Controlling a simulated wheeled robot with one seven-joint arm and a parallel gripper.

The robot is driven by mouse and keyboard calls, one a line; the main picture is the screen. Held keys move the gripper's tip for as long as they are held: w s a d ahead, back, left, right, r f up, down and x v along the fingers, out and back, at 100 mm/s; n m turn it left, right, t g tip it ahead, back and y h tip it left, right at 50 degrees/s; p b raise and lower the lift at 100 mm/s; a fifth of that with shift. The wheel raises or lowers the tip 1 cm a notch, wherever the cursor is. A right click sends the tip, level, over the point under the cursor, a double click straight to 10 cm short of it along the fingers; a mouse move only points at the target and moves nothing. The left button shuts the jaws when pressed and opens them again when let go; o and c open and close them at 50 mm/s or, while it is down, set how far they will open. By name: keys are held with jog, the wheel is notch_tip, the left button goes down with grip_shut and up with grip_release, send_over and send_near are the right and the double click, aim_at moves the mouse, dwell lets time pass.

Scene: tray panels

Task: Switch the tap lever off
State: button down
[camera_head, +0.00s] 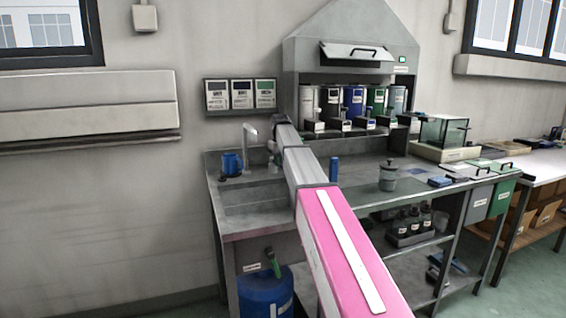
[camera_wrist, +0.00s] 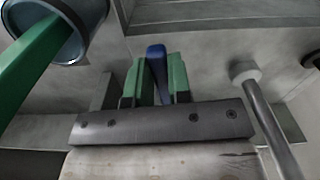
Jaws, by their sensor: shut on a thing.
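In the wrist view my gripper (camera_wrist: 158,88) has its two green fingers closed on a narrow blue lever (camera_wrist: 156,62), which stands up between them. In the head view the pale tap spout (camera_head: 250,140) rises at the back of the sink, just left of my arm's far end. My gripper and the lever cannot be made out clearly there, as my arm covers that area. Whether the lever is in its on or off position cannot be told.
A blue mug (camera_head: 231,164) stands left of the tap. A blue bottle (camera_head: 334,169) stands right of my arm.

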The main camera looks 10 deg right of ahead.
jog(key=shift+s+a+m, duration=0.1)
jog(key=shift+a+m, duration=0.35)
jog(key=shift+m, duration=0.15)
jog(key=c, duration=1)
grip_release()
jog(key=shift+c, duration=0.2)
jog(key=shift+r, duration=0.15)
notch_tip(320, 180, up, 10)
jog(key=shift+r, duration=0.25)
